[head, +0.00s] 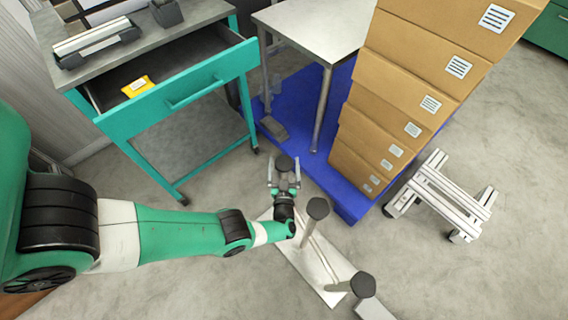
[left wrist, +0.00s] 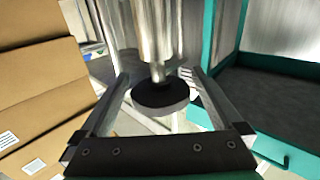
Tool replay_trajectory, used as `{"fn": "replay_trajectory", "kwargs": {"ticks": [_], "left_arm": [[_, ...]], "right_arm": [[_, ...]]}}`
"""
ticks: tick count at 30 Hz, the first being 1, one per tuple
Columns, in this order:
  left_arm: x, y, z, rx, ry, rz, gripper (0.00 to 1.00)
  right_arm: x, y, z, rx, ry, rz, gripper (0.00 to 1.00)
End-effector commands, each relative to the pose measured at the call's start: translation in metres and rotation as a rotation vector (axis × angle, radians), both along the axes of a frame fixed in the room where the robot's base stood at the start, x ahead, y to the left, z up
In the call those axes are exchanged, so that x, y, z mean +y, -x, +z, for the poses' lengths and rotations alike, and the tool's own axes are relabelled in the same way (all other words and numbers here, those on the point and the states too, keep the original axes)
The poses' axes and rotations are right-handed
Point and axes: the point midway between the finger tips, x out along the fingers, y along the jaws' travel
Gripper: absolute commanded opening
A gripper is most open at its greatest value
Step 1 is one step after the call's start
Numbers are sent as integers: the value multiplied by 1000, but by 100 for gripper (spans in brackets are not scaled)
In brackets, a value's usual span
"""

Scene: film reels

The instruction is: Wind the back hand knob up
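Black round hand knobs top several grey posts on a pale plate (head: 328,272). The back knob (head: 284,162) is farthest from me in the head view; a middle knob (head: 318,208) and a front knob (head: 363,285) stand nearer. My left gripper (head: 284,180) is at the back knob, its arm coming in from the left. In the left wrist view, a black knob (left wrist: 160,96) on a shiny metal shaft (left wrist: 158,35) lies between the two spread fingers (left wrist: 158,80). Gaps show beside the knob; I cannot tell whether either finger touches it. My right gripper is not in view.
A teal workbench (head: 175,112) with an open drawer stands at the back left, a yellow item (head: 138,87) in the drawer. Stacked cardboard boxes (head: 400,100) stand on a blue pallet (head: 345,202) at the right.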

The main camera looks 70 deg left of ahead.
Motion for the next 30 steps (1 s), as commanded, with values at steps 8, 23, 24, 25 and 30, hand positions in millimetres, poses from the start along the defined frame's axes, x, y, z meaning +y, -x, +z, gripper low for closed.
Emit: {"fn": "replay_trajectory", "kwargs": {"ticks": [8,23,24,25,30], "left_arm": [[-15,5,2,0,0,-4,100],[-106,41,0,1,0,-4,100],[-107,42,0,1,0,-2,100],[-108,42,0,1,0,-1,100],[-109,43,0,1,0,1,100]], "right_arm": [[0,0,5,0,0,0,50],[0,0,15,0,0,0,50],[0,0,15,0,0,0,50],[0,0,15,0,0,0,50],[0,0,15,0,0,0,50]]}}
